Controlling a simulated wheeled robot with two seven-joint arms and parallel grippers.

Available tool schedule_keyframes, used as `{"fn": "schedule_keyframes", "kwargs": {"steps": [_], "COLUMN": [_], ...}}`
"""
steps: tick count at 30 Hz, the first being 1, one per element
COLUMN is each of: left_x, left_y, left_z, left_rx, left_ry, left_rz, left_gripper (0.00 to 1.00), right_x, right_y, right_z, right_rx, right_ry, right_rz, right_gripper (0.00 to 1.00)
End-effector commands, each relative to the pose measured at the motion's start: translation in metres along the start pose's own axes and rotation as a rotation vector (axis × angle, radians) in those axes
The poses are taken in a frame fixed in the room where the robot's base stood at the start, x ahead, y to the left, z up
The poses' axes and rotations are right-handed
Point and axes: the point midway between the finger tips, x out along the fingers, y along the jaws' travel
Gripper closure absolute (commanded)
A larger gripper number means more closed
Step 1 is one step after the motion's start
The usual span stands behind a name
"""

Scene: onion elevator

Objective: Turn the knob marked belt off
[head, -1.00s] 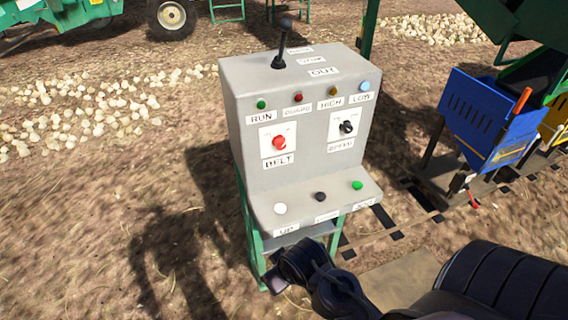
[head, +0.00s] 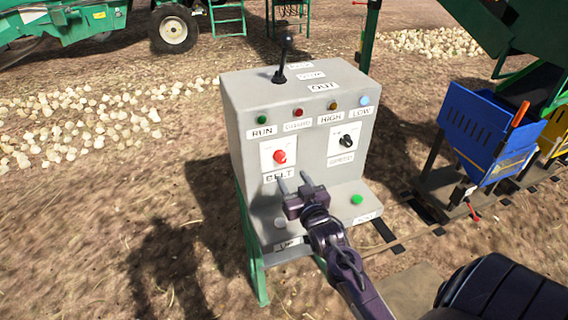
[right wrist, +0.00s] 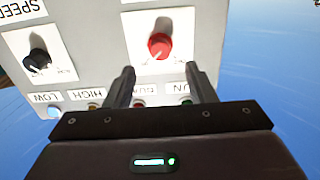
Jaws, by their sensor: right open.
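The red belt knob (head: 280,157) sits on a white plate above the BELT label (head: 279,175), on the front of the grey control box (head: 330,172). My right gripper (head: 294,180) is open, its two fingers pointing at the panel just below and right of the knob, with nothing between them. In the right wrist view the panel appears upside down; the red knob (right wrist: 160,46) lies ahead of the space between the open fingers (right wrist: 161,72), apart from them. My left gripper is not in view.
A black speed knob (head: 346,141) is right of the belt knob. A black lever (head: 283,55) stands on top, with small lamps below. A green button (head: 357,199) is on the lower ledge. A blue hopper (head: 485,130) stands at the right.

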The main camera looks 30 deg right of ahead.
Motion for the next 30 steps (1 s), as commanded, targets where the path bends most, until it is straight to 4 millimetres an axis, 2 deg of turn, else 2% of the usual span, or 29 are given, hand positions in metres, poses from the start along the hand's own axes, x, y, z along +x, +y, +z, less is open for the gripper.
{"fn": "schedule_keyframes", "kwargs": {"steps": [10,15,26,30], "left_x": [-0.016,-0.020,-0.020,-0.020], "left_y": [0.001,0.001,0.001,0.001], "left_z": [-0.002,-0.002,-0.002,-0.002], "left_rx": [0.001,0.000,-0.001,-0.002], "left_ry": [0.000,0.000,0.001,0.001], "left_rz": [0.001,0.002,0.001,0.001], "left_gripper": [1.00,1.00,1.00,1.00], "right_x": [0.051,0.070,0.076,0.076], "right_y": [0.001,0.000,0.000,0.000], "right_z": [-0.005,-0.004,-0.002,-0.002], "right_rx": [0.001,0.001,0.001,0.001], "right_ry": [0.011,0.011,0.009,0.009], "right_rz": [0.000,-0.001,-0.001,0.000], "right_gripper": [0.50,0.50,0.50,0.66]}}
